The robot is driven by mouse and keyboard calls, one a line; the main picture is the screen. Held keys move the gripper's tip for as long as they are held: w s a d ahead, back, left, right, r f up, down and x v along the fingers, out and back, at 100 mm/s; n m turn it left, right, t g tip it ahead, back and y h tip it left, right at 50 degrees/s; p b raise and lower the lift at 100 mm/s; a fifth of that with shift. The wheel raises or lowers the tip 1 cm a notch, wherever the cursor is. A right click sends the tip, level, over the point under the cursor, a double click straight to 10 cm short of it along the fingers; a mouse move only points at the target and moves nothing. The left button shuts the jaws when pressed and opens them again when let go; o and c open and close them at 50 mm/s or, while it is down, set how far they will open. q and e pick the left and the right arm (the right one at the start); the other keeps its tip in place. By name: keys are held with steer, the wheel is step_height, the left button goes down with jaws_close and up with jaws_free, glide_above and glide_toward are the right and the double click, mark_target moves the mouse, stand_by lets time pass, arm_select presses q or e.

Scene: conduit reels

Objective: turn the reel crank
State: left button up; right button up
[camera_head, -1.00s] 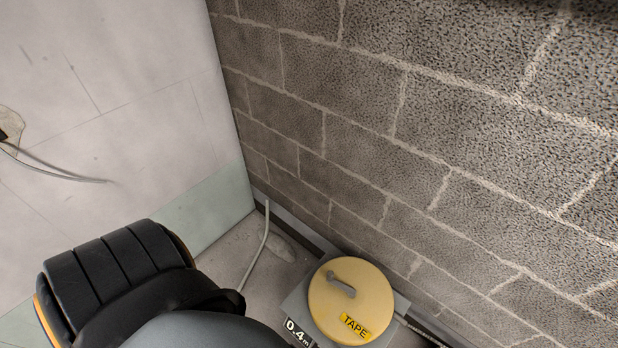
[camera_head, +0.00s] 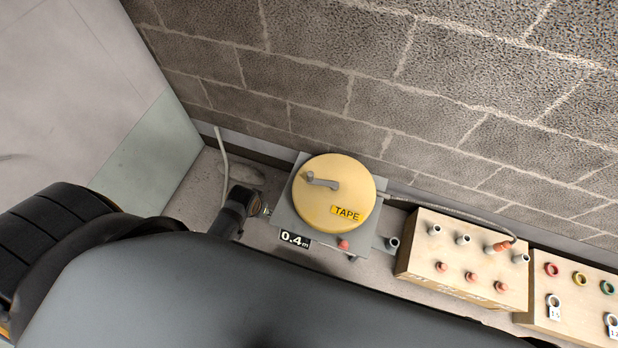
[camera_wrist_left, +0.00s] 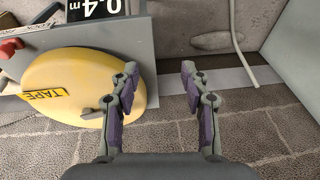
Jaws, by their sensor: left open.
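The reel is a round yellow drum (camera_head: 333,198) marked TAPE, on a grey base (camera_head: 284,219) with a 0.4 m label. Its grey crank (camera_head: 322,182) lies across the drum top, with nothing gripping it. In the left wrist view the drum (camera_wrist_left: 72,88) is at the left and the crank (camera_wrist_left: 96,113) shows partly beside a finger. My left gripper (camera_wrist_left: 158,75) is open and empty there; one finger overlaps the drum's edge in the picture, and I cannot tell whether it touches. In the head view its fingers are not clearly visible. My right gripper is not in view.
A block wall (camera_head: 330,100) runs close behind the reel. A wooden box with pegs (camera_head: 415,262) and another box with coloured rings (camera_head: 570,322) stand to the right. A conduit (camera_head: 450,207) runs from the reel to the first box. A pale cable (camera_head: 222,165) lies left.

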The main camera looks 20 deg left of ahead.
arm_select(q)
step_height(320, 180, up, 6)
steer(key=w+d+b, duration=0.1)
steer(key=w+b, duration=0.2)
steer(key=m+g+h, duration=0.1)
steer(key=m+g, duration=0.2)
steer(key=m, duration=0.4)
glide_above(310, 173)
steer(key=shift+r+b, duration=0.25)
steer(key=shift+b, duration=0.2)
steer(key=shift+s+f, duration=0.1)
steer(key=shift+f, duration=0.35)
step_height(310, 173, down, 8)
steer(key=b, duration=0.3)
steer(key=shift+f, duration=0.8)
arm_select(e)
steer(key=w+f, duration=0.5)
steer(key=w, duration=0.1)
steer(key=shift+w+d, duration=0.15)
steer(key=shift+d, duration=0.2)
